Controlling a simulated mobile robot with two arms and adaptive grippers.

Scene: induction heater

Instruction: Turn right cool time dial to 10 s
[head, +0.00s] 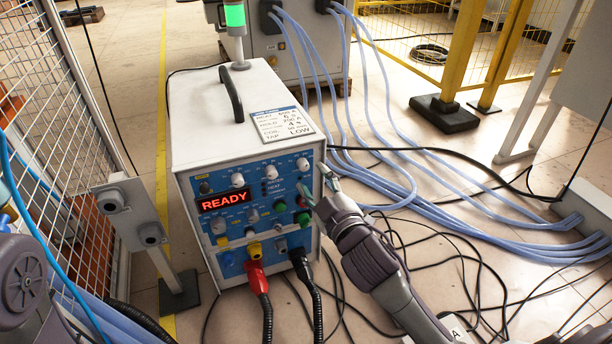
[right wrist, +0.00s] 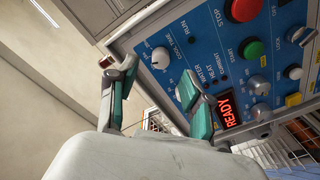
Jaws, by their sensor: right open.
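The cool time dial (right wrist: 160,57) is a round pale knob on the blue panel, with "COOL TIME" printed beside it in the right wrist view. In the head view it appears to be the upper right pale knob (head: 303,164). Its exact setting is too small to read. My right gripper (head: 315,182) is in front of the panel's right edge. In the right wrist view, its two green-padded fingers (right wrist: 158,76) are apart and empty, with the dial just beyond the gap. I cannot see contact.
The heater box (head: 205,130) has a red "READY" display (head: 224,200) and other knobs and buttons close by. A red plug (head: 256,276) and black cables hang below. Blue hoses (head: 430,200) and cables cover the floor at right. A grey post (head: 165,250) stands at left.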

